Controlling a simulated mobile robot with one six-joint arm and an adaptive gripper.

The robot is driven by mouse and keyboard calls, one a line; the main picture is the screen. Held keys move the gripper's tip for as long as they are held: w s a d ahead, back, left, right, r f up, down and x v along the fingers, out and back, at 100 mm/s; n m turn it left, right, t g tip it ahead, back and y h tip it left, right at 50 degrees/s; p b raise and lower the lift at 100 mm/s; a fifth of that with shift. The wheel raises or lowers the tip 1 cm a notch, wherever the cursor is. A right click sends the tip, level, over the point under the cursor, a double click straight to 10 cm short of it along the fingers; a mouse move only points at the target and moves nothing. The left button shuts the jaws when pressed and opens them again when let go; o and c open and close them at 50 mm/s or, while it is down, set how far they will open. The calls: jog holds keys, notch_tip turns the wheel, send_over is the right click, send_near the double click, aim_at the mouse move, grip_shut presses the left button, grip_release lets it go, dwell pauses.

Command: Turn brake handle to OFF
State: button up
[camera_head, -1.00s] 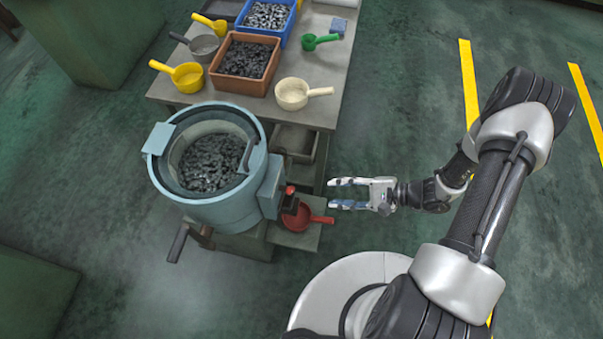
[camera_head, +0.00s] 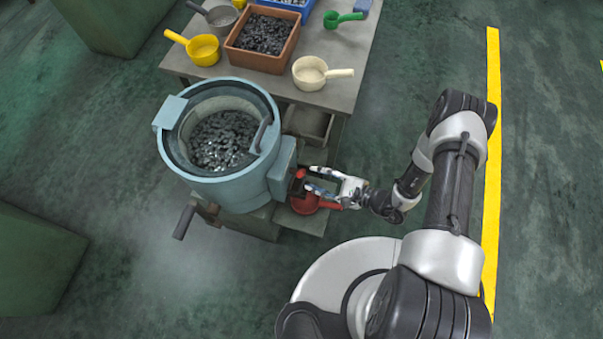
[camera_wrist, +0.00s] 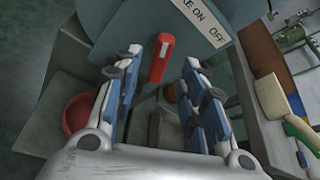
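A red scoop (camera_head: 306,205) sits on the low shelf below my gripper; it also shows in the wrist view (camera_wrist: 76,114). The table (camera_head: 345,92) behind holds a brown bin (camera_head: 238,57) and several scoops. A dark-gripped lever (camera_head: 184,222) sticks out lower left. The right-hand floor is clear.

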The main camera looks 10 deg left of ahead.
aim_at(304, 175)
jog(key=b+x, duration=0.1)
jog(key=x, duration=0.5)
jog(key=shift+a+f, duration=0.1)
jog(key=shift+a, duration=0.15)
grip_shut()
